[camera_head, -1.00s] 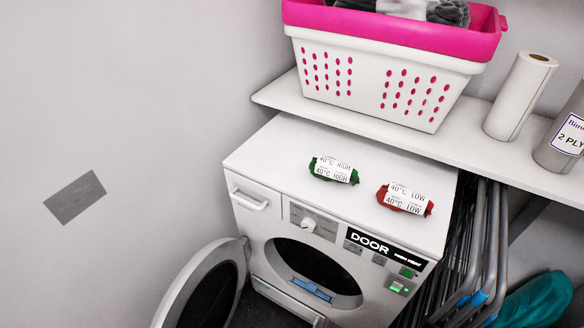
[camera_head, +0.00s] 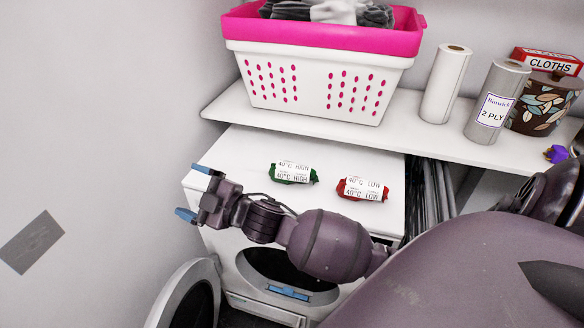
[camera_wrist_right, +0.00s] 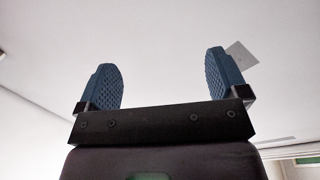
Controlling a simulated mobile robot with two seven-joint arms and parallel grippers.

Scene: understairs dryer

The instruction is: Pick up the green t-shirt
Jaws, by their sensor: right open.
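A green rolled bundle (camera_head: 292,173), which looks like the folded green t-shirt, lies on top of the white dryer (camera_head: 245,150). Its label band reads "40°C HIGH". A red rolled bundle (camera_head: 362,189) with a "40°C LOW" label lies to its right. My right gripper (camera_head: 198,193) is at the dryer's left side, left of the green bundle and apart from it. Its blue-tipped fingers are spread and empty. In the right wrist view the open fingers (camera_wrist_right: 163,80) face only pale wall or ceiling. My left gripper is not in view.
A white and pink laundry basket (camera_head: 310,90) with grey cloth stands on the shelf (camera_head: 235,108) above the dryer. Paper rolls (camera_head: 445,85) stand to its right. The round dryer door (camera_head: 190,295) hangs open below. Folded racks are right of the dryer.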

